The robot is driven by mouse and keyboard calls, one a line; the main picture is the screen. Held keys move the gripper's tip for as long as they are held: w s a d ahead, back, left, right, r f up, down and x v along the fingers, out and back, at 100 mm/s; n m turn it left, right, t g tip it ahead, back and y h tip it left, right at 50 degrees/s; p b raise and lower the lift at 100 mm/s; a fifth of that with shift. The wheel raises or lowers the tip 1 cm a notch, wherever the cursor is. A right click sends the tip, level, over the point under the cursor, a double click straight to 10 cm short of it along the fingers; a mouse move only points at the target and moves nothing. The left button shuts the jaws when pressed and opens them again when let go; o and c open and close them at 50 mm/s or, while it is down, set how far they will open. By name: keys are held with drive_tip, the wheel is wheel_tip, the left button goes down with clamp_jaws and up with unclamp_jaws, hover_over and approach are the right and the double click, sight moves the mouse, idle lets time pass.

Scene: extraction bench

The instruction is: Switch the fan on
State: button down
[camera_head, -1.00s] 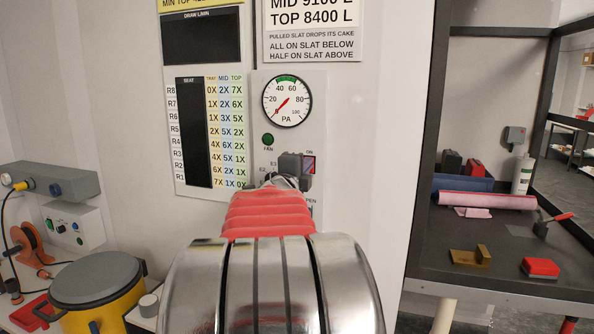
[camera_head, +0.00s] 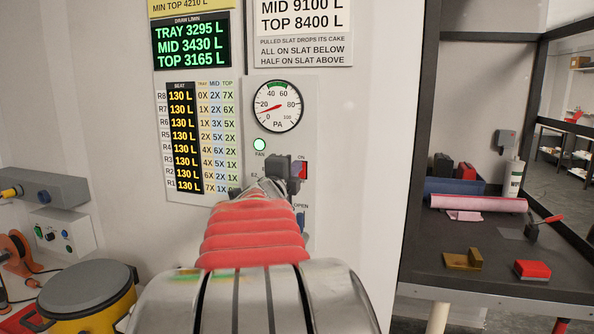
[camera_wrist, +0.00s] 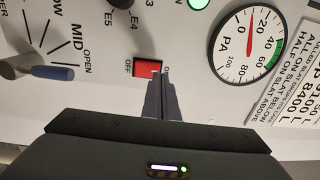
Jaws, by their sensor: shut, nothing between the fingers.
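The fan switch (camera_head: 303,170) is a red rocker on the white wall panel, below the gauge, with ON printed above it. In the wrist view the red rocker (camera_wrist: 146,68) has OFF at its left, and the label at its right is partly hidden. My gripper (camera_head: 294,170) is shut and empty at the switch. In the wrist view its fingertips (camera_wrist: 160,76) overlap the rocker's ON end; whether they touch is hard to tell. The FAN lamp (camera_head: 260,145) glows green.
The draw display (camera_head: 191,44) and seat display (camera_head: 184,138) are lit with numbers. A blue lever (camera_wrist: 52,72) sits by MID and OPEN labels. A yellow drum (camera_head: 88,305) stands lower left. A dark bench (camera_head: 490,245) with small items is at right.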

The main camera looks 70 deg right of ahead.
drive_tip(key=s+a+r, duration=0.1)
drive_tip(key=a, duration=1)
drive_tip(key=shift+a+r, duration=0.3)
drive_tip(key=shift+a, duration=0.1)
